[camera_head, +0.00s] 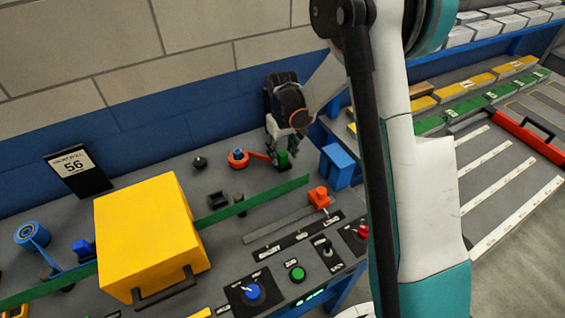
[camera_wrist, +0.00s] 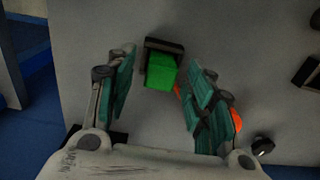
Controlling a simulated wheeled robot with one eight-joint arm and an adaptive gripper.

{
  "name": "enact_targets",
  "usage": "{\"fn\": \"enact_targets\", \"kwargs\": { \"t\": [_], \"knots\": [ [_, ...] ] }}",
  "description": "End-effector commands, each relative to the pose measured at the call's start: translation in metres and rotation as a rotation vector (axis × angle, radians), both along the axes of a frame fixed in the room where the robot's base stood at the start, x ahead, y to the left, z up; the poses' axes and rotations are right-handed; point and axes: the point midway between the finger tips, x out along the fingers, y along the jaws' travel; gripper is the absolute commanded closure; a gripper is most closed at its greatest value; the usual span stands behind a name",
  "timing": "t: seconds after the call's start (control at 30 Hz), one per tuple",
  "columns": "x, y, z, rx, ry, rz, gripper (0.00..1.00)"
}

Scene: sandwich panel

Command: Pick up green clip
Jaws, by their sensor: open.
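The green clip (camera_wrist: 161,72) is a small bright green block in the wrist view, set against a dark bracket (camera_wrist: 164,46). My gripper (camera_wrist: 160,82) is open, with one teal-padded finger on each side of the clip's line. The fingers stand apart from the clip, and nothing is held between them. In the head view the green clip (camera_head: 283,159) shows as a small patch beside my gripper (camera_head: 284,148) at the back of the grey panel. My gripper hides part of that area.
An orange round part with an arm (camera_head: 239,158) lies just left of the clip. A blue block (camera_head: 337,166) stands to its right. A large yellow box (camera_head: 150,235) fills the left. A green strip (camera_head: 255,199) crosses the panel in front. A blue wall (camera_head: 130,130) runs behind.

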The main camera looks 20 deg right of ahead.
Motion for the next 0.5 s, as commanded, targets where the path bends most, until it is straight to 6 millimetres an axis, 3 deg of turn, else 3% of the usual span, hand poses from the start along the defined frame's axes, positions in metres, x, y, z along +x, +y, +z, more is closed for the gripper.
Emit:
{"fn": "enact_targets", "kwargs": {
  "t": [0.1,0.3,0.37,0.5],
  "knots": [
    [-0.0002,0.0004,-0.0124,0.000,0.000,0.000,0.52],
    [-0.0002,0.0005,-0.0121,0.000,0.000,0.000,0.52],
    [-0.0002,0.0005,-0.0120,0.000,0.000,0.000,0.63],
    [-0.0002,0.0005,-0.0119,0.000,0.000,0.000,0.95]
  ]
}}
